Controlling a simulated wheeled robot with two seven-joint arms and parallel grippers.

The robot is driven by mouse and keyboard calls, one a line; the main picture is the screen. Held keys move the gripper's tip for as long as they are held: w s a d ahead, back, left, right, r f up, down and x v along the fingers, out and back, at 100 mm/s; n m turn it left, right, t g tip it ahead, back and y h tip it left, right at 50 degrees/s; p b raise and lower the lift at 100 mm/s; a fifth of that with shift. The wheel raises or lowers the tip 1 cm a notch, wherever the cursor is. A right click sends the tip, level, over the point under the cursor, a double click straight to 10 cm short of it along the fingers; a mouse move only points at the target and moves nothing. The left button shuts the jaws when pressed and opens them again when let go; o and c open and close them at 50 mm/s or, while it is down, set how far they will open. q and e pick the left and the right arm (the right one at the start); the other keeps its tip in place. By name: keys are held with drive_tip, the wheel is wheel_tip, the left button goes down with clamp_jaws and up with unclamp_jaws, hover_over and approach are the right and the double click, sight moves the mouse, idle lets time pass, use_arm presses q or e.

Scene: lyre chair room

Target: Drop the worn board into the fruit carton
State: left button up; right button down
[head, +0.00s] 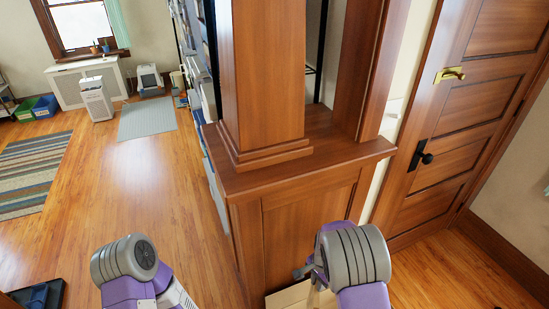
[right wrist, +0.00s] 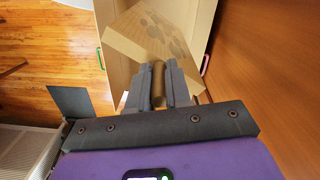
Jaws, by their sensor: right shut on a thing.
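The worn board (right wrist: 133,42) is a tan panel with dark blotches, lying at a tilt in the right wrist view. My right gripper (right wrist: 158,88) is shut on its brown, rounded handle. The fruit carton (right wrist: 203,28) is an open cardboard box beyond and below the fingers, and the board shows against its opening. Whether the board touches the carton I cannot tell. In the head view the carton (head: 287,297) shows partly at the bottom edge, below my right gripper (head: 305,271). My left arm is at the bottom left, but its gripper is out of view.
A wooden half-wall with a column (head: 290,200) stands close in front, beside the carton. A panelled door (head: 470,110) is to the right. A dark tray (head: 40,295) is at the lower left. Open wooden floor with a striped rug (head: 30,175) lies left.

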drive_tip(key=w+d+f+m+b, duration=0.1)
drive_tip(key=d+f+m+b, duration=0.4)
drive_tip(key=f, duration=0.9)
drive_tip(key=w+d+f+m+b, duration=0.2)
drive_tip(key=d+f+m+b, duration=0.4)
drive_tip(key=d+f+m, duration=0.5)
wheel_tip(320, 180, down, 4)
drive_tip(key=shift+m, duration=0.7)
drive_tip(key=c, duration=1)
unclamp_jaws()
drive_tip(key=shift+a, duration=0.1)
wheel_tip(320, 180, up, 8)
drive_tip(key=p, duration=0.2)
drive_tip(key=shift+f+p, duration=0.2)
drive_tip(key=shift+p, duration=0.15)
